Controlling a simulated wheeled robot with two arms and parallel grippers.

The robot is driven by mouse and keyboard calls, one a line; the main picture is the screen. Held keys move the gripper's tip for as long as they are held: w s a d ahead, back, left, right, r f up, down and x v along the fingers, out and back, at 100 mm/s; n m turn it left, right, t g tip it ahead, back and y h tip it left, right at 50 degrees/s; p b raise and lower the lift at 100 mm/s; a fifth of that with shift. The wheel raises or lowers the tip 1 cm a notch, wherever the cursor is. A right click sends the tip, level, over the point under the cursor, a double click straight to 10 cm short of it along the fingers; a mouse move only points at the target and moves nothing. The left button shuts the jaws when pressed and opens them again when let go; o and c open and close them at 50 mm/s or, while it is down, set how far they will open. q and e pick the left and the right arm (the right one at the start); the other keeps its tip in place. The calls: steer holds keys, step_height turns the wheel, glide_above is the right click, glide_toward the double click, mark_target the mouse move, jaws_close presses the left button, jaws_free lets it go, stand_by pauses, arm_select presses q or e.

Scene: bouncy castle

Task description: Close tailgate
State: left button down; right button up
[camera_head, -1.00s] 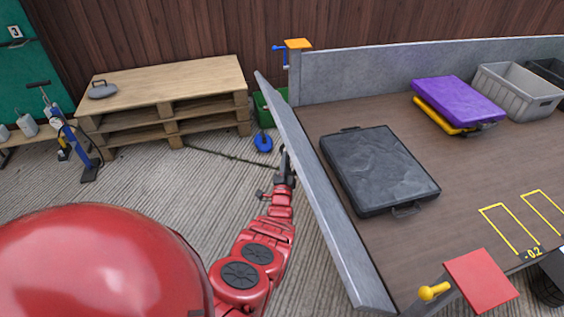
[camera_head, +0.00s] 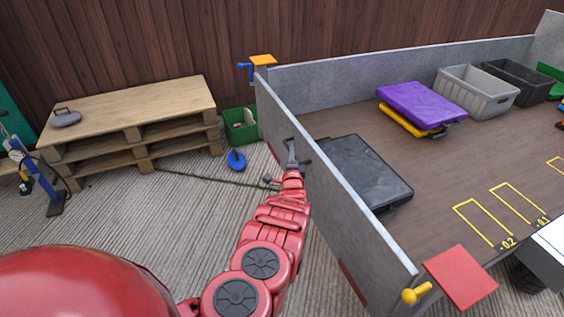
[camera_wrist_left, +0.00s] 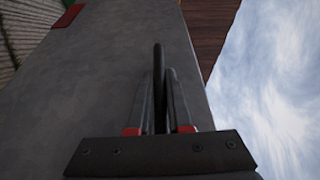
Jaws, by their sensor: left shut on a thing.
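The grey tailgate (camera_head: 330,190) stands nearly upright along the left end of the trailer bed (camera_head: 440,190). My left gripper (camera_head: 292,155) is at the tailgate's outer face, near its top edge. In the left wrist view my left gripper (camera_wrist_left: 160,95) is shut on a thin dark handle (camera_wrist_left: 158,60) in front of the grey tailgate panel (camera_wrist_left: 100,80). An orange latch with a blue lever (camera_head: 262,61) is at the far corner. A red latch plate with a yellow knob (camera_head: 455,280) is at the near corner. My right gripper is out of view.
On the bed lie a black case (camera_head: 365,170), partly hidden by the tailgate, and a purple case (camera_head: 422,105) on a yellow one. Grey (camera_head: 478,92) and black crates stand behind. A wooden pallet stack (camera_head: 130,125) and green bin (camera_head: 240,128) stand left. Floor between is mostly clear.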

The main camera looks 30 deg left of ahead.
arm_select(q)
steer(key=shift+w+d+r, duration=0.3)
steer(key=shift+w+d, duration=0.1)
steer(key=c, duration=0.8)
jaws_free()
steer(key=shift+w+d, duration=0.1)
steer(key=shift+c, duration=0.2)
steer(key=shift+f, duration=0.1)
